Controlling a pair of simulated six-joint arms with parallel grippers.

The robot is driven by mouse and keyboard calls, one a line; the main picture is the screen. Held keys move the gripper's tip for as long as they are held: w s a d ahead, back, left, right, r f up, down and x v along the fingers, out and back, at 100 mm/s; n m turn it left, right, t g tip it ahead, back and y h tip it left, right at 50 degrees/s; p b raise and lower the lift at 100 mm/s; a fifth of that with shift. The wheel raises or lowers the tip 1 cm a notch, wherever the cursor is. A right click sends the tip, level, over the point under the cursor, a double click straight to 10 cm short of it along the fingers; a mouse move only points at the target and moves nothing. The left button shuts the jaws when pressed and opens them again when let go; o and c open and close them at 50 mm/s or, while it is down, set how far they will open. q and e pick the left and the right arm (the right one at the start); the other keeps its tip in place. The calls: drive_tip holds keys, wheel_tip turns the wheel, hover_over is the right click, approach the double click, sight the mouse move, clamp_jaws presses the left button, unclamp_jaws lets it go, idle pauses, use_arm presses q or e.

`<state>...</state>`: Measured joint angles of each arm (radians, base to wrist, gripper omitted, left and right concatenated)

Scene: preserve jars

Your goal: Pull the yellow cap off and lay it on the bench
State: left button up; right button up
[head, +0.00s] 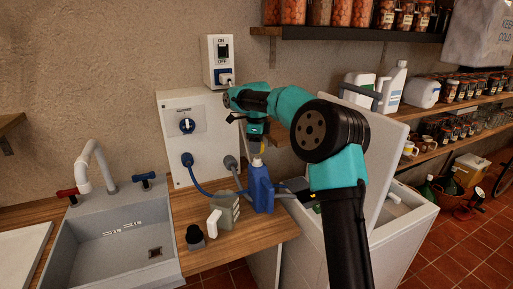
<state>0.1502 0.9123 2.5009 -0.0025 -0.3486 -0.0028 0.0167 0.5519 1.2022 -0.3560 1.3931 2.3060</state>
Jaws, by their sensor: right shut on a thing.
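A blue bottle (262,190) stands upright on the wooden bench (245,240), in front of the grey panel box. My right gripper (261,145) points down over the bottle's top and is shut on the small yellow cap (263,150). Only a bit of yellow shows below the fingers. The cap is right at or just above the bottle's neck; I cannot tell whether they touch. My left gripper is not in view.
A grey-green container (226,208) and a small dark-topped object (195,236) stand left of the bottle. Blue and grey hoses run from the panel box (178,112) behind. The sink (115,245) is at left, an open chest freezer (405,215) at right. The bench front has bare wood.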

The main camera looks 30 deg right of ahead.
drive_tip(key=shift+r, duration=1.4)
drive_tip(key=shift+s+a+f+n, duration=0.1)
drive_tip(key=shift+a+f+n, duration=0.05)
drive_tip(key=shift+a+n, duration=0.35)
drive_tip(key=s+a+f+n, duration=0.3)
drive_tip(key=s+a+n, duration=0.2)
drive_tip(key=a+n, duration=0.4)
drive_tip(key=s+a+f+n, duration=0.3)
drive_tip(key=s+a+n, duration=0.2)
drive_tip(key=a+n, duration=0.5)
drive_tip(key=n, duration=0.5)
drive_tip(key=shift+s+f+n, duration=0.15)
drive_tip(key=shift+f+n, duration=0.2)
drive_tip(key=shift+n, duration=0.05)
